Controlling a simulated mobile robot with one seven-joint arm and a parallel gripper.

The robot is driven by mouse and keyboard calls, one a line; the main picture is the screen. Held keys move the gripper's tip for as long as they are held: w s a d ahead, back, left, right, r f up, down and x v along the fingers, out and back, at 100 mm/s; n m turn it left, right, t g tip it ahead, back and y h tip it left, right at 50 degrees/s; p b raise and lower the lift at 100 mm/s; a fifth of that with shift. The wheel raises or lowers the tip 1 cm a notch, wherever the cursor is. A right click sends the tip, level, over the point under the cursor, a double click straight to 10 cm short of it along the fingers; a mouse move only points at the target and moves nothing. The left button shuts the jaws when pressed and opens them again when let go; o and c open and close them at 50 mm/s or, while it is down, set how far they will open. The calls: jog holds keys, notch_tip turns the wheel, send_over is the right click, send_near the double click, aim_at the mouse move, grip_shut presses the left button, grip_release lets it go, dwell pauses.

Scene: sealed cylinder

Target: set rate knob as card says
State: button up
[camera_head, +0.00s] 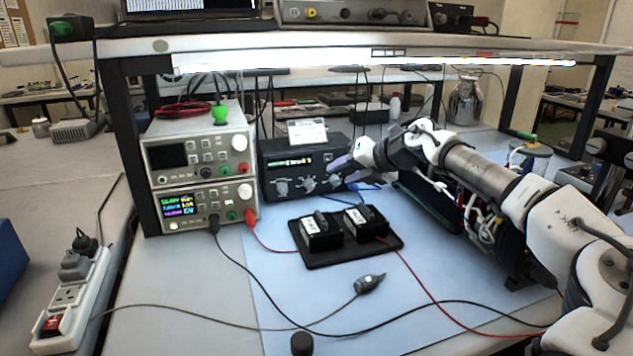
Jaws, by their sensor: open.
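A dark control box (265,172) stands at the back of the bench, right of the stacked instruments. Its front has a lit display (290,160) and a row of knobs: a left knob (281,187), a middle knob (309,184) and a right knob (335,181). Their labels are too small to read, so I cannot tell which is the rate knob. A white card (307,131) stands on top of the box; its writing is unreadable here. My gripper (338,163) is open, with pale purple fingers close to the box's right front, just above the right knob. I cannot tell whether it touches.
Stacked power supplies (198,157) stand left of the box. A black tray (346,255) with two small units lies in front, with red and black cables around it. A shelf (330,50) spans overhead. A metal canister (464,102) stands behind my arm. A power strip (72,295) lies left.

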aim_at(313, 185)
jog(key=p+x, duration=0.1)
jog(key=x, duration=0.9)
jog(key=shift+w+a+f, duration=0.1)
jog(key=shift+f, duration=0.05)
grip_shut()
